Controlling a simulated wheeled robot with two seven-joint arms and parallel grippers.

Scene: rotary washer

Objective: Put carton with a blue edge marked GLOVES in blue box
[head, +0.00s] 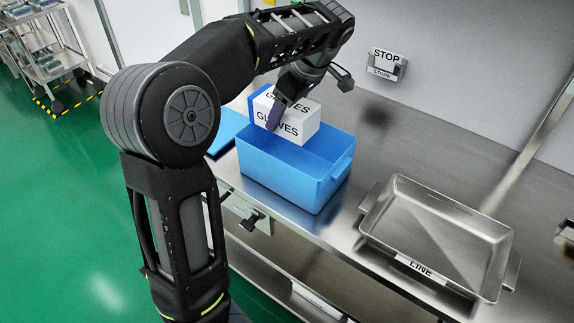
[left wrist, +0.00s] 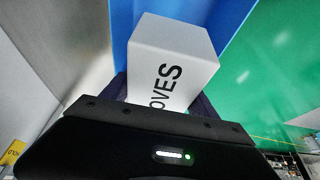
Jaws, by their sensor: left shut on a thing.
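The white carton (head: 303,127) marked GLOVES, with a blue edge at its left end, is held over the blue box (head: 292,179) in the head view. My left gripper (head: 277,112) is shut on the carton, its finger lying across the front face. The carton looks tilted, and its lower part overlaps the box opening in the picture; I cannot tell how far it is above the rim. In the left wrist view the carton (left wrist: 172,58) sits between the fingers, with part of its lettering hidden by the gripper body. My right gripper is not in view.
A metal tray (head: 385,212) labelled LINE stands empty to the right on the steel bench. A blue panel (head: 227,130) lies left of the box. A wheeled rack stands far left.

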